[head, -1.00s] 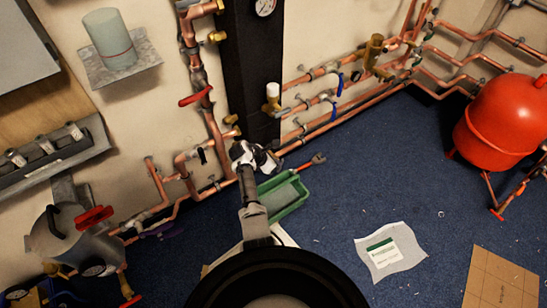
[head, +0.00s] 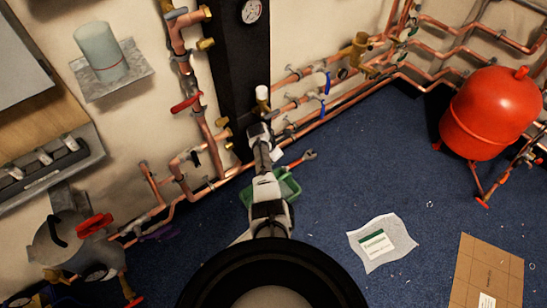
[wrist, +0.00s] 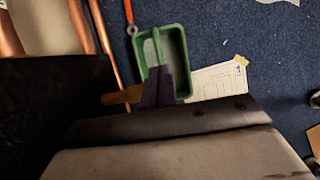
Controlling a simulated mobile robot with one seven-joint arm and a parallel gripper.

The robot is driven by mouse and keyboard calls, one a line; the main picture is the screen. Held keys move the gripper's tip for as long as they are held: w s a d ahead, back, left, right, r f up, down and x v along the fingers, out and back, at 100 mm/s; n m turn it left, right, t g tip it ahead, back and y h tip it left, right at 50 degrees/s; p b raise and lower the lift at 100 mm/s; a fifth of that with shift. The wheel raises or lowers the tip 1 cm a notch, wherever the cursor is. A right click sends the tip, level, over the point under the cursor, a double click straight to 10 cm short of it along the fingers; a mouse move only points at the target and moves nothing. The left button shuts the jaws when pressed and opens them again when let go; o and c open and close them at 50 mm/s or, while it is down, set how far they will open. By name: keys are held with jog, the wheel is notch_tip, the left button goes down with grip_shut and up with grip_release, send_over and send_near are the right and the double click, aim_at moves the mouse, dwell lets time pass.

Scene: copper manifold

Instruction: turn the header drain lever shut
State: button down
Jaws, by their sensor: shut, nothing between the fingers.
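I cannot tell for sure which handle is the header drain lever. Candidates in the head view are a red lever (head: 186,103) on the vertical copper pipe and blue levers (head: 323,110) on the horizontal pipes at right of the dark column. My gripper (head: 257,132) is beside the foot of that column, just below a white-capped brass fitting (head: 262,94). It is shut and empty; the arm partly hides the pipes behind it. In the wrist view the shut fingers (wrist: 158,88) show over a green tray, with a yellowish piece (wrist: 121,96) beside them, its identity unclear.
The green tray (head: 286,190) lies on the blue floor below my gripper, with a red-handled wrench (head: 297,160) near it. A red tank (head: 490,112) stands at right. A paper sheet (head: 383,242) and a cardboard piece (head: 485,280) lie on the otherwise open floor.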

jog(key=shift+w+d+f, duration=0.15)
jog(key=shift+w+d, duration=0.05)
jog(key=shift+w+d+f+g+y+b, duration=0.1)
jog(key=shift+w+d+g+y+b, duration=0.1)
jog(key=shift+g+y+b, duration=0.35)
jog(key=shift+d+f, duration=0.1)
jog(key=shift+f, duration=0.1)
jog(key=shift+d, duration=0.1)
jog(key=shift+r, duration=0.15)
